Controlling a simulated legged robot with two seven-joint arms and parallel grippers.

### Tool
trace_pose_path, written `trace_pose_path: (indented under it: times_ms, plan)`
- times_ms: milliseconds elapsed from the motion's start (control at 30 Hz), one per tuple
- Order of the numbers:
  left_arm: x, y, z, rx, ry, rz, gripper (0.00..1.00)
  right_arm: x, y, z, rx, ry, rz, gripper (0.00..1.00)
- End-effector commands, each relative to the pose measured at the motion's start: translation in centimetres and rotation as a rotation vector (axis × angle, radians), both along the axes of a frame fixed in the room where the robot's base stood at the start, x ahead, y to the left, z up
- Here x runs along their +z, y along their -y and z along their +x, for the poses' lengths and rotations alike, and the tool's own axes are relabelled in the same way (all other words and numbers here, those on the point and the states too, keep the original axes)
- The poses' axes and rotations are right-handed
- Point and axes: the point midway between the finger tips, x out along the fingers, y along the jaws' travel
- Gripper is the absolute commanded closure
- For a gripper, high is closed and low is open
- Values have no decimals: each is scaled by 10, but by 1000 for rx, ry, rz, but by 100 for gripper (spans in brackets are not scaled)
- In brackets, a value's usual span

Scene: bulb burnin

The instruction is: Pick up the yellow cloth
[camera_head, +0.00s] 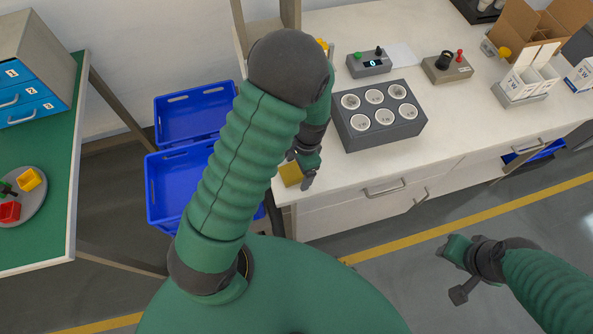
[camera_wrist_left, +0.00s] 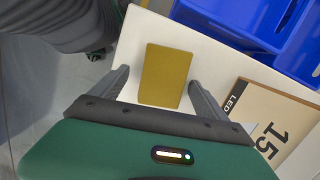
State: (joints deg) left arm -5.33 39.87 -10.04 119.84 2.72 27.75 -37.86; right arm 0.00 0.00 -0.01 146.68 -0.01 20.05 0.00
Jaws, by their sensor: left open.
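The yellow cloth (camera_head: 291,173) lies at the near left corner of the white worktop, partly hidden by my left arm and gripper. In the left wrist view the cloth (camera_wrist_left: 166,76) is a flat yellow-brown rectangle lying between my open fingers. My left gripper (camera_head: 305,172) is beside and above the cloth in the head view. In the wrist view the left gripper (camera_wrist_left: 158,82) is open, one finger on each side of the cloth. I cannot tell the height of the fingers above it. My right gripper (camera_head: 459,274) is over the floor at the lower right, away from the worktop.
A grey block with six cups (camera_head: 380,115) stands on the worktop (camera_head: 463,105). A box marked LED 15 (camera_wrist_left: 270,118) is close to the left gripper. Blue bins (camera_head: 196,113) stand left of the worktop. A green table (camera_head: 62,170) is at far left.

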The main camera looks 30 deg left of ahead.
Motion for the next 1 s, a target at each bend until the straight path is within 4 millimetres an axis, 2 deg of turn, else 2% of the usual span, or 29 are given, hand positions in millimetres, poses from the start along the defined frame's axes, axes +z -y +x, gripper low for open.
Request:
trace_pose_path:
  times_ms: [100,500,600,867,1000]
  plan:
    - [0,-3,0,1,0,-3,17,0,0,0,0,0,0,64]
    - [-1,-4,0,1,-1,-3,70,0,0,0,0,0,0,64]
    - [-1,-4,0,1,-1,-3,80,0,0,0,0,0,0,64]
    - [1,-3,0,1,0,-3,80,0,0,0,0,0,0,64]
    - [12,-4,1,1,2,-4,80,0,0,0,0,0,0,64]
